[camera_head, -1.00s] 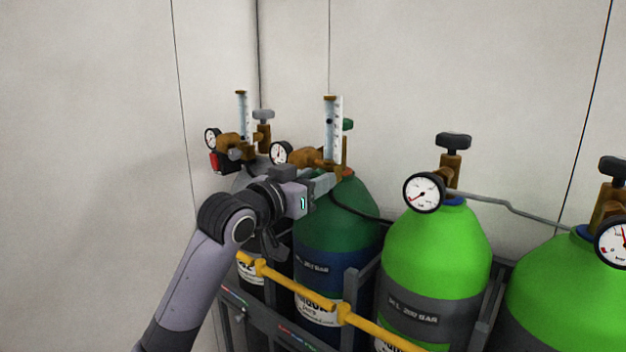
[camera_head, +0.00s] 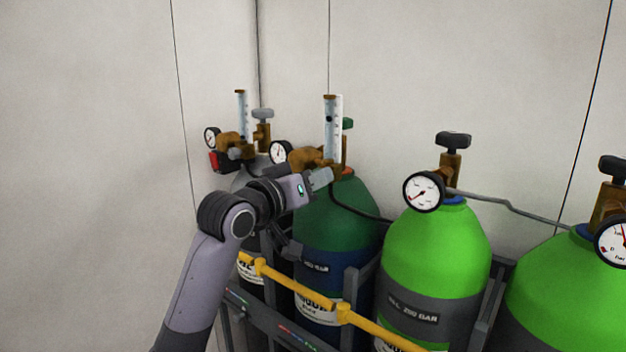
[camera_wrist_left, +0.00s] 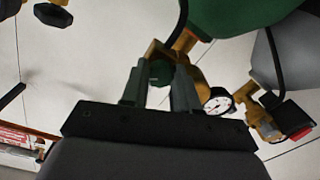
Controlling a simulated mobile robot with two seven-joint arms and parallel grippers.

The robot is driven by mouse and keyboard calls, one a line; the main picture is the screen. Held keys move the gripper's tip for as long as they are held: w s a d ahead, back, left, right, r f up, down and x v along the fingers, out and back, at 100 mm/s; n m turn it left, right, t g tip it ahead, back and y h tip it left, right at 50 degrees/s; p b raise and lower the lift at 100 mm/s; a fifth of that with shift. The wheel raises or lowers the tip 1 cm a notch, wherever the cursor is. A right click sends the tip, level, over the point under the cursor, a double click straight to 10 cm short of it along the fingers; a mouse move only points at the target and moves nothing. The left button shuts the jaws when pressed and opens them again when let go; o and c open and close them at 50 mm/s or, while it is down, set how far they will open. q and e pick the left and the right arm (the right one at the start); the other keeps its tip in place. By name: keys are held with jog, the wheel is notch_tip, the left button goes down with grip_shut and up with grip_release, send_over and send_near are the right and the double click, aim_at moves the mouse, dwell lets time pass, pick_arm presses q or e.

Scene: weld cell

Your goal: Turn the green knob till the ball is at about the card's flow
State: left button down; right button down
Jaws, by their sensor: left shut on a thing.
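The flowmeter (camera_head: 333,140) is a clear upright tube with a white scale on the dark green cylinder (camera_head: 335,215). Its small dark ball (camera_head: 329,119) sits in the upper half of the tube; the scale figures are too small to read. My left gripper (camera_head: 328,174) is at the foot of this flowmeter. In the left wrist view, the green knob (camera_wrist_left: 161,72) is between the two fingers of my left gripper (camera_wrist_left: 158,85), which are shut on it. I cannot make out a card. My right gripper is not in view.
A second flowmeter (camera_head: 242,120) stands on the grey cylinder at the left. A round gauge (camera_head: 280,152) is close beside my gripper. Bright green cylinders (camera_head: 437,260) stand to the right. A yellow bar (camera_head: 315,297) runs across the front of the rack.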

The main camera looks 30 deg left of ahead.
pick_arm(q)
jog(key=n, duration=0.5)
jog(key=shift+n, duration=0.3)
dwell(0.4)
jog(key=c, duration=1.1)
grip_release()
jog(key=shift+s+a+r+b, duration=0.1)
jog(key=shift+s+b, duration=0.25)
jog(key=shift+s, duration=1.45)
jog(key=shift+s+a+b, duration=0.1)
jog(key=shift+s+b, duration=0.2)
jog(key=shift+s, duration=1.5)
